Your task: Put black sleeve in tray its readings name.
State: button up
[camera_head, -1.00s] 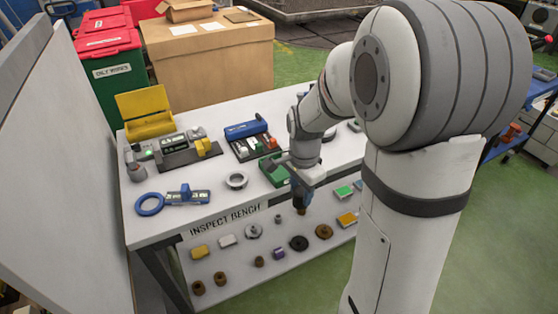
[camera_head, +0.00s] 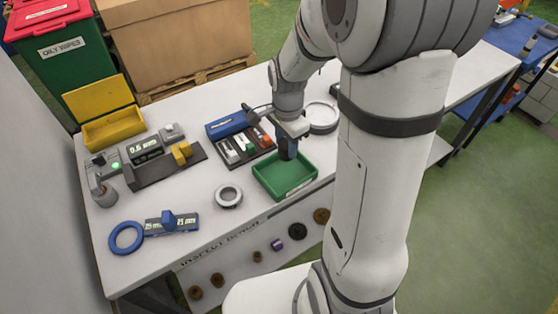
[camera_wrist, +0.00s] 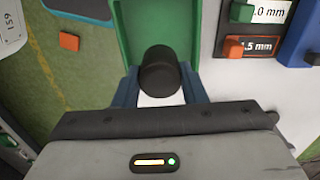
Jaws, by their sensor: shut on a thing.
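The black sleeve (camera_wrist: 160,75) is between the blue fingers of my gripper (camera_wrist: 160,95) in the wrist view, and the gripper is shut on it. In the head view my gripper (camera_head: 288,150) points down at the back edge of the green tray (camera_head: 284,192). The green tray also shows beyond the sleeve in the wrist view (camera_wrist: 127,30). I cannot tell whether the sleeve touches the tray. A display (camera_head: 146,149) on the left fixture reads about 0.5 mm, not sharply. A blue gauge (camera_head: 172,223) shows blurred digits ending in mm.
A blue box (camera_head: 226,122) and a dark holder (camera_head: 247,150) with small coloured pieces stand left of my gripper. A grey ring (camera_head: 229,196), a blue ring (camera_head: 125,238) and an open yellow box (camera_head: 114,128) are also on the bench. The front middle is fairly clear.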

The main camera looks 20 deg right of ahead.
aim_at(285, 152)
notch_tip(285, 152, down, 4)
jog(key=shift+a+r, duration=0.1)
jog(key=shift+s+f+p, duration=0.1)
jog(key=shift+f+p, duration=0.35)
jog(key=shift+f, duration=1.75)
jog(key=shift+f, duration=0.2)
jog(key=o, duration=1.2)
jog(key=shift+r, duration=0.1)
